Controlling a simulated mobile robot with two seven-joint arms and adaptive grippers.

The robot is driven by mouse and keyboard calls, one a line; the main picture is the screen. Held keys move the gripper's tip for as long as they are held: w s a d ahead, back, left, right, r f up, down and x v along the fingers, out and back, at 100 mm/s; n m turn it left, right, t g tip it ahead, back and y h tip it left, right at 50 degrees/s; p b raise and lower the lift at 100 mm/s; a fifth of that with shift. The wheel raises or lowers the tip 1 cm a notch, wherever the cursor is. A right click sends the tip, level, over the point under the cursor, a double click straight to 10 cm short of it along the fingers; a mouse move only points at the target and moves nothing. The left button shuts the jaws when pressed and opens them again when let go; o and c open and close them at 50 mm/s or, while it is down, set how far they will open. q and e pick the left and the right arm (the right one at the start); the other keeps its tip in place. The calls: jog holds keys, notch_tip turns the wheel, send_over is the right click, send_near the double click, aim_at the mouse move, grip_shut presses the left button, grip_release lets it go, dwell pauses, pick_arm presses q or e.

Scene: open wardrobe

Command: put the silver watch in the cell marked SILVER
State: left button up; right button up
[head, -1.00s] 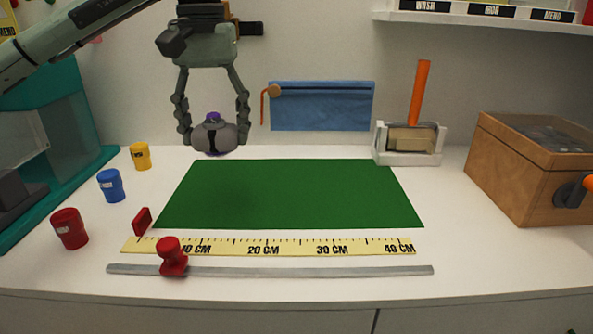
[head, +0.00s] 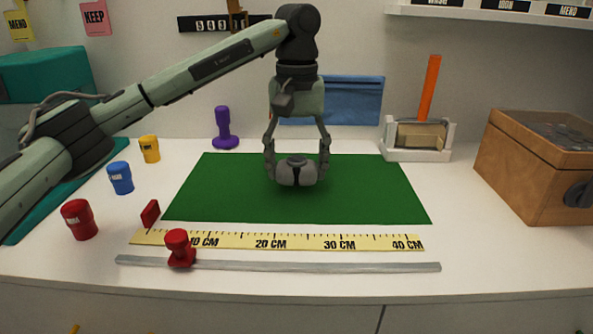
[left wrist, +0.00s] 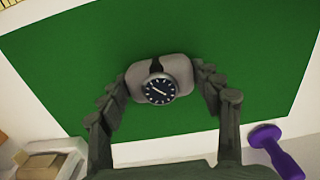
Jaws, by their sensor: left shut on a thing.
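My left gripper (head: 297,160) is shut on a grey cushion with a watch around it, over the green mat (head: 380,195). In the left wrist view the gripper's fingers (left wrist: 160,90) press the cushion from both sides. The watch (left wrist: 159,89) has a dark dial, a silvery rim and a dark strap part. In the head view the grey cushion (head: 297,172) shows between the fingertips; I cannot tell whether it touches the mat. No cell marked SILVER can be read. The wooden box (head: 535,180) at the right has a glassy lid that looks closed; its contents are unclear.
A purple-handled piece (head: 224,130) stands behind the mat. Yellow, blue and red jars (head: 79,220) stand at the left. A ruler (head: 275,240) and a metal strip with a red knob (head: 180,248) lie in front. A white holder (head: 390,145) stands back right.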

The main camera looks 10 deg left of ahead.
pick_arm(q)
jog(key=shift+f, duration=1.05)
jog(key=o, duration=1.2)
jog(key=shift+r, duration=0.15)
